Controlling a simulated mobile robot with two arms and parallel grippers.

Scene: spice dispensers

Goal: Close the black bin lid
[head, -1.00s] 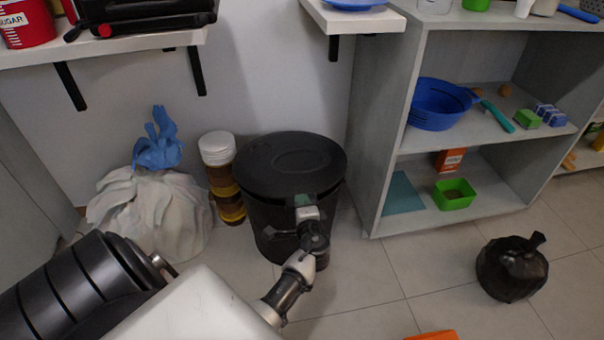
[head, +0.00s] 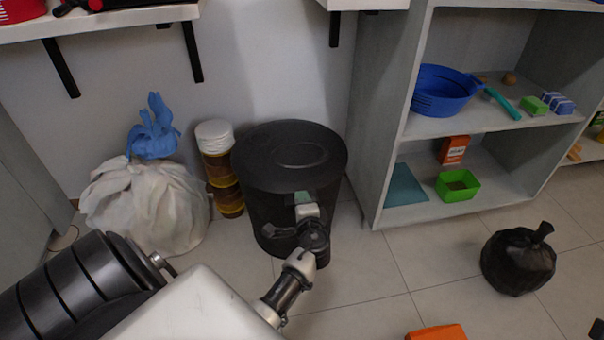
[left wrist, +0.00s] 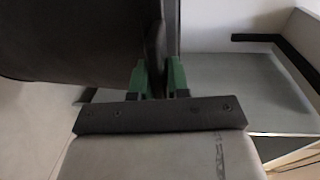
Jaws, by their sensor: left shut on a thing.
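The black bin (head: 262,215) stands on the floor against the wall, in the middle of the head view. Its round black lid (head: 290,150) lies flat across the top, and I see no clear gap at the rim. My left gripper (head: 303,199) is at the bin's front, just under the lid's front edge. In the left wrist view its green fingertips (left wrist: 159,78) are shut on a thin dark edge (left wrist: 156,40), apparently part of the lid. A broad dark surface fills the upper left there. My right gripper is not in view.
A white sack with a blue tied top (head: 150,205) and stacked amber jars (head: 220,170) stand left of the bin. A grey shelf unit (head: 372,150) stands close on the right. A black bag (head: 518,262) lies on the open floor, with an orange thing (head: 437,333) at the bottom edge.

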